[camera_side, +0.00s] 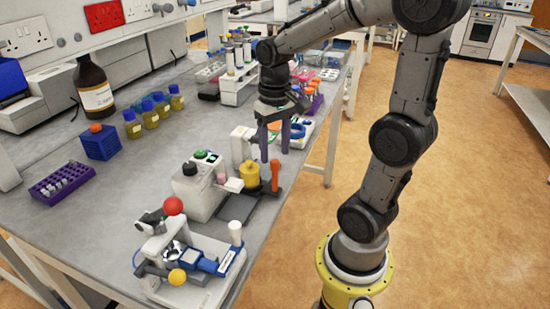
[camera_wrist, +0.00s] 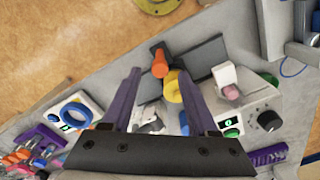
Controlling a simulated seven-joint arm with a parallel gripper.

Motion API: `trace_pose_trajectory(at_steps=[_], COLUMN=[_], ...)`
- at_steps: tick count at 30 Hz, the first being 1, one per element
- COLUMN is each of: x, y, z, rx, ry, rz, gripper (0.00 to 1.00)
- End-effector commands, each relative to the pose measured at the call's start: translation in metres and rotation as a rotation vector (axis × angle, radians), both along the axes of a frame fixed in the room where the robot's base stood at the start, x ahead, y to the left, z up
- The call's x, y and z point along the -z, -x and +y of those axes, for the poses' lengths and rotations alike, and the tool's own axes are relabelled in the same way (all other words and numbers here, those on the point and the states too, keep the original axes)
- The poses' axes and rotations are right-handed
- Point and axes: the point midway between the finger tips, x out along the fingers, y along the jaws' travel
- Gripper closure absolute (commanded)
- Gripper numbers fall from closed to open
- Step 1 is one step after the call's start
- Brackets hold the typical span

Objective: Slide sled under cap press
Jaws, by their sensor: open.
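The sled appears to be the part with an upright orange handle (camera_side: 275,176) and a yellow cylinder (camera_side: 249,174), at the back end of a dark flat track (camera_side: 237,208). The cap press is a white box (camera_side: 196,196) with a black knob and a short white arm with a pink tip, left of the track. The yellow cylinder is apart from the pink tip. My gripper (camera_side: 275,157) is open and empty, pointing down above and close to the orange handle. In the wrist view the orange handle (camera_wrist: 160,62) shows between the purple fingertips; contact cannot be told.
A clamp device with red and yellow balls (camera_side: 190,265) stands at the front. A white unit with a blue ring (camera_wrist: 72,113) and a purple rack of tubes (camera_wrist: 35,150) stand nearby. A blue block (camera_side: 100,143) and a purple rack (camera_side: 62,181) stand left, with bare bench between.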

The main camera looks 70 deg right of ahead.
Motion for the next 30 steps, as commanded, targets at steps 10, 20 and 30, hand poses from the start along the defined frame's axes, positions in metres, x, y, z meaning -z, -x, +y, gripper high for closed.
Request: trace_pose_trajectory(at_steps=[10, 20, 30], x=[0.030, 0.030, 0.030], y=[0.000, 0.000, 0.000], z=[0.000, 0.000, 0.000], rx=[0.000, 0.000, 0.000], ry=[0.000, 0.001, 0.001], rz=[0.000, -0.001, -0.001], gripper=[0.41, 0.53, 1.00])
